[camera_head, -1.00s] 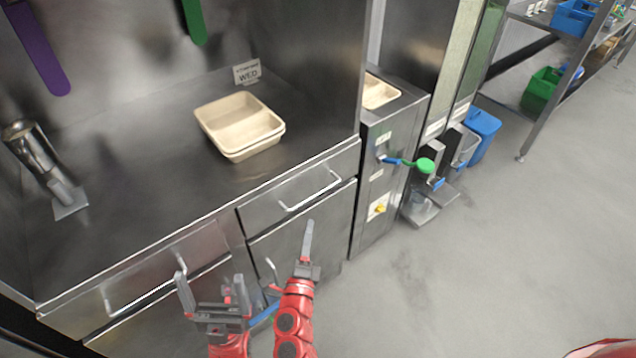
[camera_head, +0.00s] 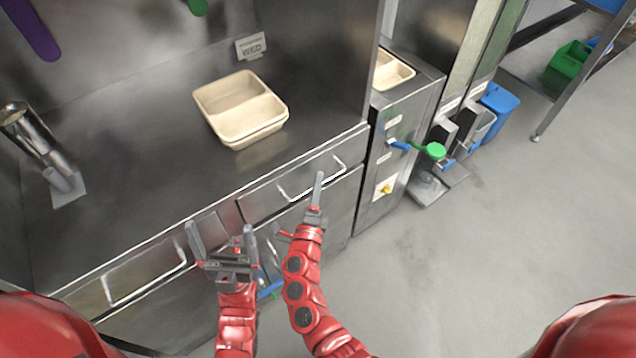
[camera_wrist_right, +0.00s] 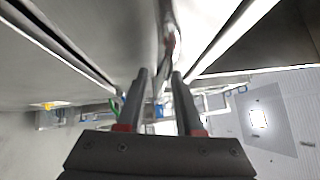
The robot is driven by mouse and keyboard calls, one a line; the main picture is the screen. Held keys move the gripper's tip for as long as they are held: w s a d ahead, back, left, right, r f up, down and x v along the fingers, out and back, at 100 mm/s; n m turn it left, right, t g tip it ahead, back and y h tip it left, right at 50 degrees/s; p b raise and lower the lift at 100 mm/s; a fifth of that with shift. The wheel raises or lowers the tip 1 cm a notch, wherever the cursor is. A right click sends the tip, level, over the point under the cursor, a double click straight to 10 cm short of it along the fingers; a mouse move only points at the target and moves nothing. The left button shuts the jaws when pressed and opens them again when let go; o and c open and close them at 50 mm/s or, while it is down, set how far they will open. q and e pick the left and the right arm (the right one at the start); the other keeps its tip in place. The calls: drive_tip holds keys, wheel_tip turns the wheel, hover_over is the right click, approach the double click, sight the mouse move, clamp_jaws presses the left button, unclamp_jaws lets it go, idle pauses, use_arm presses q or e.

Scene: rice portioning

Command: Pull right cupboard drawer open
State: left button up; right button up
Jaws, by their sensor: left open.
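The right cupboard drawer (camera_head: 262,205) is a steel front under the counter, and it looks closed. Its bent bar handle (camera_head: 296,197) sticks out towards me. My right gripper (camera_head: 318,192) is upright at the handle's right part, its finger overlapping the bar in the head view; I cannot tell whether they touch. In the right wrist view, the two fingers of my right gripper (camera_wrist_right: 160,82) stand apart, with a shiny bar-like strip (camera_wrist_right: 166,35) beyond the gap. My left gripper (camera_head: 222,245) is open and empty, in front of the cupboard left of the right one.
The left drawer handle (camera_head: 150,275) is beside my left gripper. A beige two-compartment tray (camera_head: 240,110) sits on the counter (camera_head: 150,170). A dispenser unit with a blue lever (camera_head: 398,145) and green knob (camera_head: 434,150) stands right of the drawer.

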clamp_jaws()
idle(1.2)
